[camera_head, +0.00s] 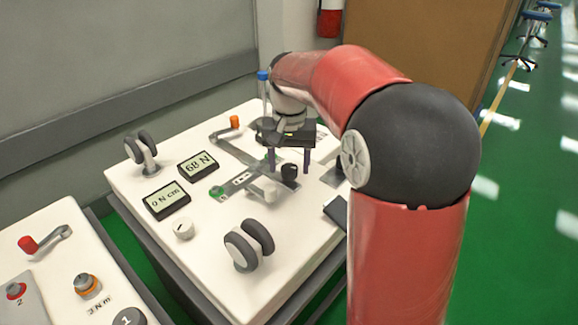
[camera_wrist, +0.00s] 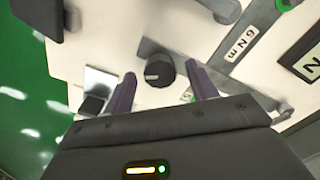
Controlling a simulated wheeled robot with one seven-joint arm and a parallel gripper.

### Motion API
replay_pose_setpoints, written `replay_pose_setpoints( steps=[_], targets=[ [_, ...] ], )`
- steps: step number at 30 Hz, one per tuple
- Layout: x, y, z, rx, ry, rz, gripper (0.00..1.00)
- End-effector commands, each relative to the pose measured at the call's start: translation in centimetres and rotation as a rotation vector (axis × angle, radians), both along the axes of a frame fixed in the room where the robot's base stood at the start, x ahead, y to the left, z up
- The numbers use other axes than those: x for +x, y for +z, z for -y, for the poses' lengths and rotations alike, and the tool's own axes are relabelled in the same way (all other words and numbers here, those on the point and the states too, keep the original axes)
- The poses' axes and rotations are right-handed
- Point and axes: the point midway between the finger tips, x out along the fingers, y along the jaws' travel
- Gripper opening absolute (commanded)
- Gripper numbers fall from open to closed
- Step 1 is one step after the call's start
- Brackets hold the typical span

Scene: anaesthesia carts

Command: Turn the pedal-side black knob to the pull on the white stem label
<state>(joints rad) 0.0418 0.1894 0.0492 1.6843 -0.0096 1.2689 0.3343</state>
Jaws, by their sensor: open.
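A round black knob (camera_head: 289,173) with a pale index mark stands on the white cart top, just below my gripper in the head view. In the wrist view the black knob (camera_wrist: 159,69) sits on a grey plate, between and a little beyond the two purple fingers. My gripper (camera_head: 289,168) points down, open, with one finger on either side of the knob. It also shows in the wrist view (camera_wrist: 161,76). I see no clear contact with the knob. A white stem label cannot be made out. Small white marks beside the knob are partly hidden by the fingers.
Close by are a grey lever with a "6 N m" label (camera_wrist: 242,43) and a green knob (camera_head: 216,191). Two displays (camera_head: 198,166) read 68 N and 0 N cm. Twin wheels (camera_head: 249,245) stand nearer. A second cart (camera_head: 60,270) is at lower left.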

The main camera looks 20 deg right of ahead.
Motion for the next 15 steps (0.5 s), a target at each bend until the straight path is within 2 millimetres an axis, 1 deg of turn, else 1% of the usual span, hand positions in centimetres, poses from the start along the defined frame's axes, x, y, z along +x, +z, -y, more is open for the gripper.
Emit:
replay_pose_setpoints(
  steps=[1, 3, 11, 15],
  targets=[
    [-0.04, -0.43, 0.01, 0.000, 0.000, -0.001, 0.57],
    [0.00, -0.68, 0.00, 0.000, 0.000, 0.001, 0.57],
    [0.00, -0.75, 0.01, -0.001, 0.000, 0.002, 0.57],
    [0.00, -0.74, 0.01, -0.001, 0.000, 0.002, 0.39]
  ],
)
